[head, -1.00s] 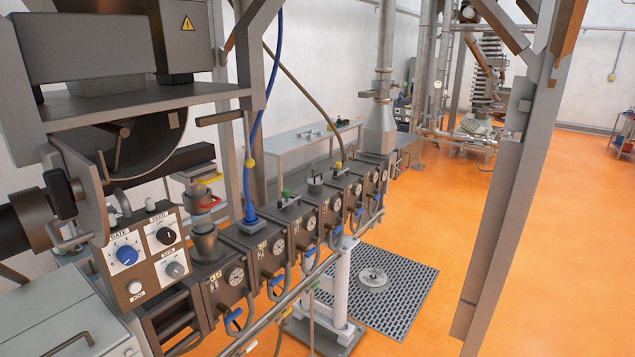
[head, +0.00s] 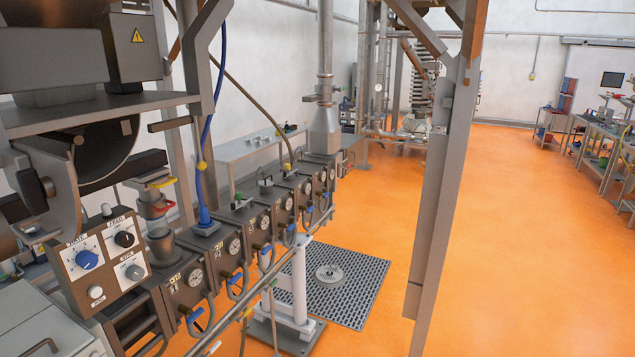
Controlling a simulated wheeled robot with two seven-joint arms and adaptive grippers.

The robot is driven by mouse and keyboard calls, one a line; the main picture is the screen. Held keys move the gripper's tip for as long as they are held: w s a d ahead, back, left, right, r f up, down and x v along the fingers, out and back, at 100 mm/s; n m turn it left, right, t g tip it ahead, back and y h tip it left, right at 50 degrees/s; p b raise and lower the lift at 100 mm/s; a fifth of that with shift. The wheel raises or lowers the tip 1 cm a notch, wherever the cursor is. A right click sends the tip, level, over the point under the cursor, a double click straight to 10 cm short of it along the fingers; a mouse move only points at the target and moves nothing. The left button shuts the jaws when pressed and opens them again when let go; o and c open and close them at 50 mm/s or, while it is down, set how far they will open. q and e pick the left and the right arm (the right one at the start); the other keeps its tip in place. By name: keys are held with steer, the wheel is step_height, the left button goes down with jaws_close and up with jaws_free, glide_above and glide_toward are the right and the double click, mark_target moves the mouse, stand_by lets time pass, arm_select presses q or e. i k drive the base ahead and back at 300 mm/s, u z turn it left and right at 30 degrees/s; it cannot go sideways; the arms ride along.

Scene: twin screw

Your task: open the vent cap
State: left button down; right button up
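A row of grey barrel blocks with round gauges (head: 233,246) runs from the lower left toward the back. A small round lid with a loop handle (head: 266,185) sits on top of the row near its middle; it looks like the vent cap and appears seated, though it is small in the picture. Neither of my grippers shows in the head view.
A control box with knobs (head: 100,258) and a feeder (head: 60,150) stand at the left. A rail (head: 262,283) with blue-handled hoses runs along the row's front. A grey post (head: 440,200) rises right of a floor grating (head: 338,300). The orange floor (head: 540,240) at right is clear.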

mark_target(265, 184)
steer(key=z, duration=0.75)
steer(key=i, duration=1.85)
steer(key=u, duration=1.1)
steer(key=i, duration=0.9)
steer(key=u, duration=1)
